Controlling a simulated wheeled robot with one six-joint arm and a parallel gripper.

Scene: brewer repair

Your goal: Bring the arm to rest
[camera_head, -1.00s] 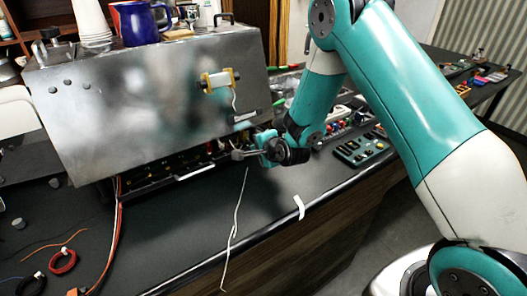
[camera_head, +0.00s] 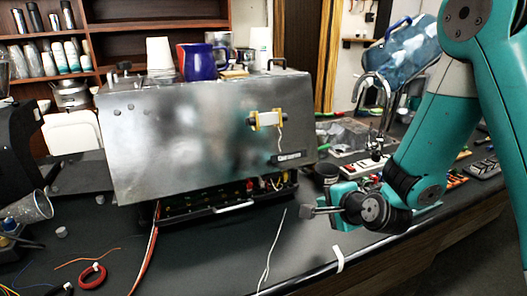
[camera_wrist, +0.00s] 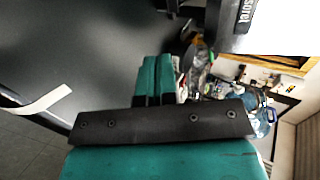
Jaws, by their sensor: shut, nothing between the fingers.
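My gripper (camera_head: 308,211) is shut and empty, in front of the brewer's lower right corner and above the dark counter. In the wrist view its two green fingers (camera_wrist: 155,72) lie side by side with nothing between them. My teal and white arm comes down from the right side of the head view and is bent at the wrist. The brewer (camera_head: 200,140) is a large silver metal box. Its lower front is open and shows dark boards and wiring. The gripper looks apart from it.
A blue mug (camera_head: 201,62) and white cups (camera_head: 159,53) stand on the brewer. A control panel (camera_head: 358,166), a large blue bottle (camera_head: 402,50) and a tap (camera_head: 372,90) are on the right. A white strip (camera_head: 338,258) hangs at the counter's front edge. A thin white cable (camera_head: 270,252) lies nearby.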

